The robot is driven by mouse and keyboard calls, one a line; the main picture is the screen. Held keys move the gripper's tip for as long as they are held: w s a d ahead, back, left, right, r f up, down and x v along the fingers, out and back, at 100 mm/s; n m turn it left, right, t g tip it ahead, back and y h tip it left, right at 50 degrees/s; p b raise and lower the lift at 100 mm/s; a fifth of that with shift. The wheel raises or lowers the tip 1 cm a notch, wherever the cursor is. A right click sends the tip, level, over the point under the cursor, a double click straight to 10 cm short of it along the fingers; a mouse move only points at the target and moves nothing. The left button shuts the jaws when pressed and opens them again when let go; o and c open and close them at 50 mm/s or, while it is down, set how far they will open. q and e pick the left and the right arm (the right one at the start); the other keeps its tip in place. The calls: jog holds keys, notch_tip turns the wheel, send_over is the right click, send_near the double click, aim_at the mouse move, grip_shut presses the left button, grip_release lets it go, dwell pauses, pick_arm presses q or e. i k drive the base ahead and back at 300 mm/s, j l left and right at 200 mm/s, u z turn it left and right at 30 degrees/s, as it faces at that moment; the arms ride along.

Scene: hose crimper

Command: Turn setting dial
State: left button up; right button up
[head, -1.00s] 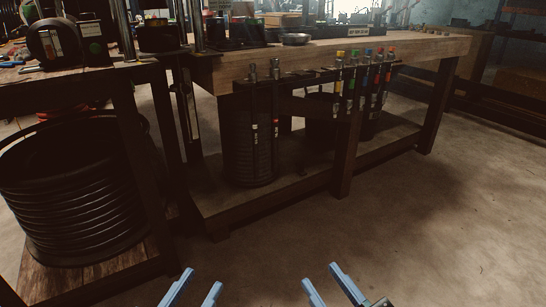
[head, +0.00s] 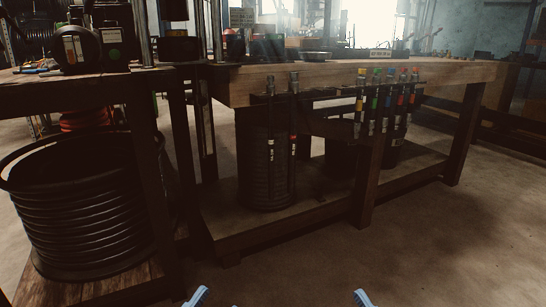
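A dark machine (head: 76,46) with a rounded black body and pale labels stands on the left bench. Beside it is a dark box (head: 112,40) with a round green part on its front. I cannot make out which part is the setting dial. My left gripper (head: 214,301) and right gripper (head: 341,301) show only as pale blue fingertips at the bottom edge. Both look open and empty, low in front of the benches and far from the machine. The rest of both grippers is out of view.
The left bench (head: 60,82) has a large coil of black hose (head: 85,215) under it. A long wooden workbench (head: 330,72) stands at the middle and right, with several colour-banded tools hanging on its front. The concrete floor (head: 440,250) in front is clear.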

aim_at(107, 24)
jog(key=i+j+u, duration=0.1)
jog(key=j+u, duration=0.4)
jog(key=j, duration=0.75)
